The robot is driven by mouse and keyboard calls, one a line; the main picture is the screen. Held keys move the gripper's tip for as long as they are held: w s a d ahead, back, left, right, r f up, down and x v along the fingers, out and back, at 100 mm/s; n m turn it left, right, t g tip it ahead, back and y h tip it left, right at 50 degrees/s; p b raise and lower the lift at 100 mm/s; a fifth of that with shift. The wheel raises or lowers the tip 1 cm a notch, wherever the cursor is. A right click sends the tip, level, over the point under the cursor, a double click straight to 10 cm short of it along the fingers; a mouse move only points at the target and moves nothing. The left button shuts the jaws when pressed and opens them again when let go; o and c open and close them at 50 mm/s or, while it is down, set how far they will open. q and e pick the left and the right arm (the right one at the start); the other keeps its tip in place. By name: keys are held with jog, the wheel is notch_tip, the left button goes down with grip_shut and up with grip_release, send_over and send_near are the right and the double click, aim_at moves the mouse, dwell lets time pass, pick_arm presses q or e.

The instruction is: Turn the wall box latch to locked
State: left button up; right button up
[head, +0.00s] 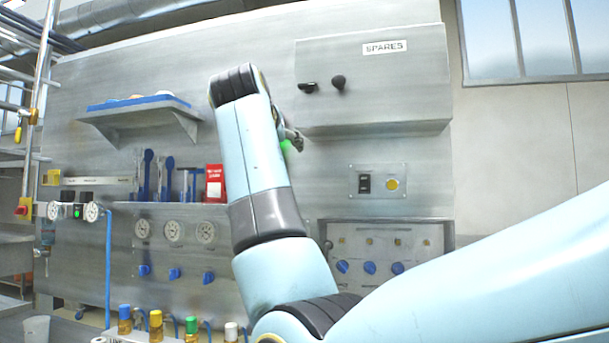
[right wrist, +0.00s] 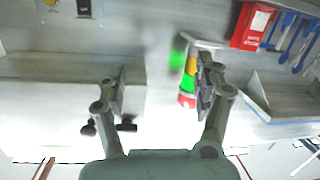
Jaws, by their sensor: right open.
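The wall box (head: 372,85), a grey metal box labelled SPARES, hangs at upper right in the head view. A black latch (head: 307,88) lies roughly level at its front left, with a black knob (head: 338,82) just right of it. In the right wrist view, which is upside down, the latch (right wrist: 127,126) and knob (right wrist: 88,128) show near the left finger. My right gripper (head: 293,138) is just below and left of the box, mostly hidden behind my arm. My left gripper is out of view.
A signal light (right wrist: 188,82) with coloured sections shows by the right finger in the wrist view. A shelf with a blue tray (head: 140,103) is left of my arm. A switch panel (head: 378,182) sits below the box, above blue knobs (head: 370,267).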

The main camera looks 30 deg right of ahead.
aim_at(308, 86)
jog(key=s+r+m+h, duration=0.1)
jog(key=s+r+m, duration=0.15)
jog(key=r, duration=0.55)
jog(key=s+r+m+h, duration=0.1)
jog(key=s+r+h, duration=0.15)
jog(key=r, duration=0.65)
jog(key=shift+y, duration=0.35)
jog(key=p+x, duration=0.3)
jog(key=x, duration=0.6)
jog(key=shift+w+d+f+p, duration=0.1)
jog(key=shift+w+d+p, duration=0.1)
jog(key=shift+d+p, duration=0.2)
jog(key=shift+w+d+f, duration=0.1)
jog(key=shift+w+d, duration=0.2)
jog(key=shift+c, duration=0.2)
jog(key=c, duration=1.1)
jog(key=shift+n, duration=0.25)
